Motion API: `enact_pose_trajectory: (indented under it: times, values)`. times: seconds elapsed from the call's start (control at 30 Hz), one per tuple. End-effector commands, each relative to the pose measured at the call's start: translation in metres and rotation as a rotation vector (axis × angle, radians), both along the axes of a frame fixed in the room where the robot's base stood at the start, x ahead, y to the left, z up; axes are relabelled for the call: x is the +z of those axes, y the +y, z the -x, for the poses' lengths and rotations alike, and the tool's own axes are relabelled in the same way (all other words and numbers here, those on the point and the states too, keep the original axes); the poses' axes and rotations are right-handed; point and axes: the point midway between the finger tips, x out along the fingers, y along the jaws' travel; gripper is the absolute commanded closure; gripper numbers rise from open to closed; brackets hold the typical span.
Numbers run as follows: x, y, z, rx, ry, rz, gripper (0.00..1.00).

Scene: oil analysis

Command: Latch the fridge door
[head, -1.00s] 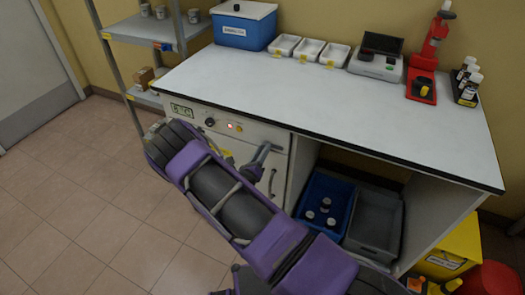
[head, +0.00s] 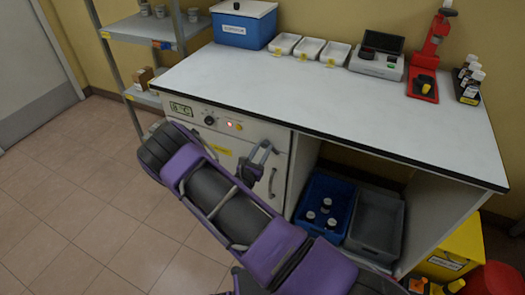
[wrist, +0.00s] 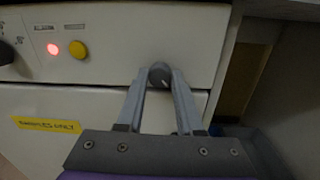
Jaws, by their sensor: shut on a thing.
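The white fridge (head: 276,135) is built in under the left part of the counter. Its door (wrist: 35,104) bears a yellow label and looks closed beneath the control panel, with a thin dark seam between them. A round grey latch knob (wrist: 159,74) with a pale mark sits at the panel's lower edge, near its right end. My gripper (wrist: 160,82) has its two fingers on either side of this knob, shut on it. In the head view my gripper (head: 262,149) is at the fridge front, above the curved door handle (head: 271,182); the knob is hard to make out there.
The panel has a red light (wrist: 52,49), a yellow button (wrist: 79,49) and a black dial (wrist: 8,52). The worktop (head: 330,105) overhangs above. Right of the fridge, an open bay holds a blue crate (head: 318,240) and a grey crate (head: 378,232).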

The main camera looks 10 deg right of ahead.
Motion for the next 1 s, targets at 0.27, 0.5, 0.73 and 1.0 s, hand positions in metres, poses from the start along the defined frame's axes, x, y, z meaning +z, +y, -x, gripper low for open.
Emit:
enact_pose_trajectory:
  times: [0.27, 0.5, 0.73, 1.0]
  values:
    - [-0.0007, 0.0002, -0.0007, 0.0, -0.156, -0.213, 1.0]
    - [-0.0013, 0.0003, -0.0006, 0.0, -0.286, -0.394, 1.0]
    - [-0.0008, 0.0003, -0.0007, 0.0, -0.391, -0.537, 1.0]
    - [-0.0004, 0.0, -0.0007, 0.001, -0.469, -0.642, 1.0]
